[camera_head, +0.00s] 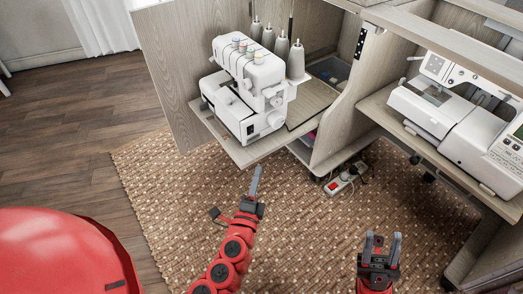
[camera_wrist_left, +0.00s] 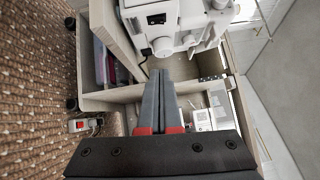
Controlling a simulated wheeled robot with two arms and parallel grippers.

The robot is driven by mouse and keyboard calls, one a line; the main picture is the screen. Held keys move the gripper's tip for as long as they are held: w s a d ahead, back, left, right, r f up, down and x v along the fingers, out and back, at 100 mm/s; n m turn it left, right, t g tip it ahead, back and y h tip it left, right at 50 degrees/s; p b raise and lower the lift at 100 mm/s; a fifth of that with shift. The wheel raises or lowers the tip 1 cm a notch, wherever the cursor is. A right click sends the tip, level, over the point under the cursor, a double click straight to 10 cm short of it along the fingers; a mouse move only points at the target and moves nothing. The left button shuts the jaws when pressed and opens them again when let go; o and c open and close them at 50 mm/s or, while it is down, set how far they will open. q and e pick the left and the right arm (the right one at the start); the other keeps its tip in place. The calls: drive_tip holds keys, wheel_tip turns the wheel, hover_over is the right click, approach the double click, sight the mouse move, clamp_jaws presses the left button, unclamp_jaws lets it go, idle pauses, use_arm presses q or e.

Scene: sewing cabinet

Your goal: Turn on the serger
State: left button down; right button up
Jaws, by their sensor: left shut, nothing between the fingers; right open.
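The white serger (camera_head: 248,92) stands on a pull-out shelf of the wooden cabinet, with thread cones behind it. Its side shows at the top of the left wrist view (camera_wrist_left: 180,25), with a round knob and a small black switch or socket panel (camera_wrist_left: 156,19); I cannot tell which. My left gripper (camera_head: 256,170) is shut and empty, below and in front of the serger, apart from it. Its shut fingers also show in the left wrist view (camera_wrist_left: 159,74), pointing towards the serger's side. My right gripper (camera_head: 382,242) is open and empty, over the rug at the lower right.
A white sewing machine (camera_head: 461,115) sits on the cabinet's right-hand shelf (camera_head: 440,152). A power strip (camera_head: 345,178) with a red switch lies on the floor under the cabinet. The open cabinet door (camera_head: 168,75) stands left of the serger. The woven rug (camera_head: 310,235) in front is mostly clear.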

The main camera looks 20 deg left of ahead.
use_arm(q)
drive_tip(key=shift+s+a+r+y, duration=0.3)
drive_tip(key=shift+s+a+y, duration=0.1)
drive_tip(key=shift+y, duration=0.1)
drive_tip(key=shift+w, duration=0.2)
approach(251, 131)
drive_tip(key=w+d, duration=0.3)
drive_tip(key=w, duration=0.2)
drive_tip(key=shift+w+a+r+b, duration=0.2)
drive_tip(key=shift+w+a+b, duration=0.1)
drive_tip(key=shift+a, duration=0.2)
drive_tip(key=shift+w+a+r+b, duration=0.2)
drive_tip(key=shift+w+a, duration=0.1)
drive_tip(key=shift+a, duration=0.2)
drive_tip(key=shift+w+a, duration=0.25)
drive_tip(key=shift+a, duration=0.15)
drive_tip(key=shift+r, duration=0.1)
